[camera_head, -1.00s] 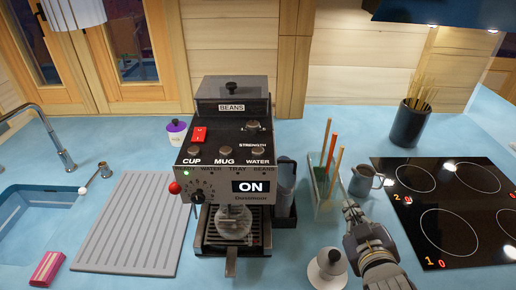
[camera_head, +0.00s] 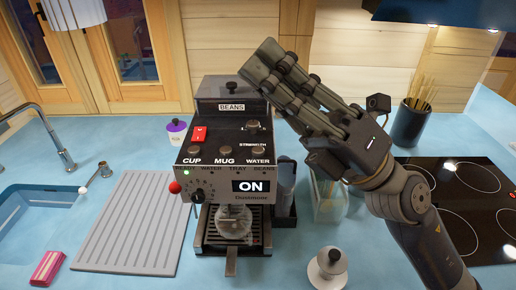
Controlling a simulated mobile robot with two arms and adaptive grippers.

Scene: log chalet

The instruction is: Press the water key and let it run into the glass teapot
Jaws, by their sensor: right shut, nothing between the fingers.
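The coffee machine (camera_head: 218,182) stands on the blue counter, its display reading ON and a green light lit. Its round WATER key (camera_head: 258,152) is at the right of the row with CUP and MUG. The glass teapot (camera_head: 234,221) stands under the spout on the drip tray (camera_head: 222,245); I cannot tell whether it holds water. My right gripper (camera_head: 262,64) is shut and empty, raised with its fingers slanting up and left over the machine's back right. It appears above and behind the WATER key, apart from it. My left gripper is out of view.
A glass holder (camera_head: 329,203) and a white round thing with a dark knob (camera_head: 328,266) stand right of the machine. A ribbed drainboard (camera_head: 135,225) and sink (camera_head: 35,212) lie left. The hob (camera_head: 482,200) is partly behind my right arm.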

